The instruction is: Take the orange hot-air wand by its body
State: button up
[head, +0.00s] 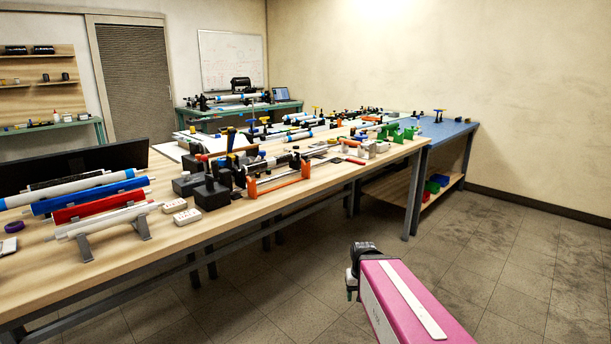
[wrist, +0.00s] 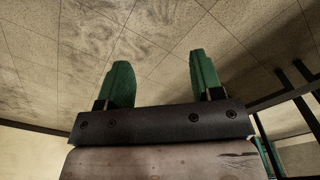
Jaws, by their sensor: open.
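My gripper (wrist: 160,74) shows in the wrist view with its two green fingers well apart and only tiled floor beyond them. In the head view my gripper (head: 352,284) is small and dark at the end of my pink arm, low over the floor, in front of and apart from the long workbench. I cannot tell for sure which thing is the orange hot-air wand. Several orange items lie on the workbench, among them an orange bracket-like frame (head: 280,185) near its front edge and a small orange piece (head: 371,119) farther back.
The wooden workbench (head: 225,224) is crowded with rollers, black blocks and small tools. White and coloured rolls (head: 95,208) rest on stands at the left. A blue-topped table (head: 447,131) adjoins its far end. The tiled floor (head: 515,250) at the right is clear.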

aim_at(351, 143)
jog(key=i+l, duration=0.15)
jog(key=i, duration=0.3)
jog(key=i+l, duration=0.2)
jog(key=i, duration=0.3)
